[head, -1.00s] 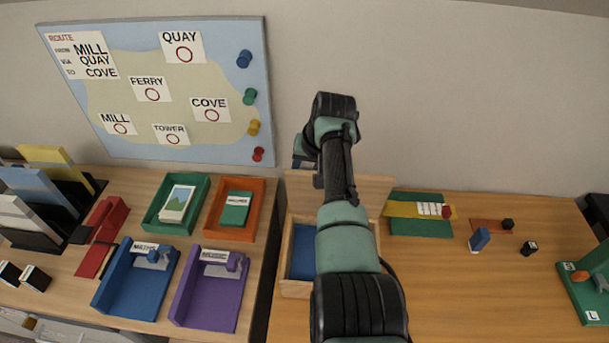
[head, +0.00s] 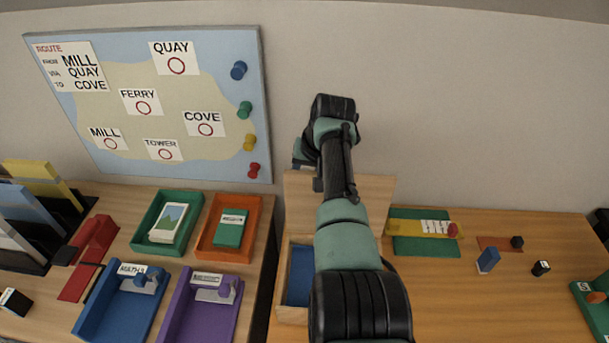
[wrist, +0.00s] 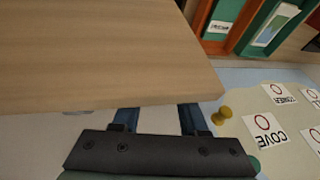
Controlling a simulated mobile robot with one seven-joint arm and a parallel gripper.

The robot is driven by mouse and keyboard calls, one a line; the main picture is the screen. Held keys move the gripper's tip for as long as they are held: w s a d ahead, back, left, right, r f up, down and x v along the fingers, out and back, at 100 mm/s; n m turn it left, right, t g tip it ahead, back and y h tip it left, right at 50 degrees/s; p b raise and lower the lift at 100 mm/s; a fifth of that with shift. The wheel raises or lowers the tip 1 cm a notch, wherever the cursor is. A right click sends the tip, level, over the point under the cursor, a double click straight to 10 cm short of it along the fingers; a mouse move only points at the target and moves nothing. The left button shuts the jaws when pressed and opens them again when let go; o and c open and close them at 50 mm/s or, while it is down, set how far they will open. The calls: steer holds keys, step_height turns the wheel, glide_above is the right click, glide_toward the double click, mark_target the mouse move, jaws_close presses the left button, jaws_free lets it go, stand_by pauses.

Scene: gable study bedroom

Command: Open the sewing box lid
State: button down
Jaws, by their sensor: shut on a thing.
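The sewing box (head: 291,315) is a pale wooden box with a blue inside, on the desk behind my arm. Its wooden lid (head: 376,190) stands raised at the back, close to upright, and the box is open. My arm hides much of the box and the middle of the lid. In the head view my gripper (head: 301,156) is at the lid's upper left, mostly hidden by my wrist. In the wrist view the lid (wrist: 95,50) fills the upper left. My gripper (wrist: 158,115) is shut at its edge, its blue fingers partly hidden by the lid.
Left of the box are a green tray (head: 141,240), an orange tray (head: 208,250), a blue tray (head: 90,318) and a purple tray (head: 172,325). A map board (head: 265,120) leans on the wall behind. A green mat (head: 420,249) lies right of the box.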

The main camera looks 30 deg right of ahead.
steer(key=c, duration=0.8)
jaws_free()
steer(key=shift+w+d, duration=0.1)
steer(key=shift+o, duration=0.3)
steer(key=v, duration=1.3)
steer(key=shift+f, duration=0.15)
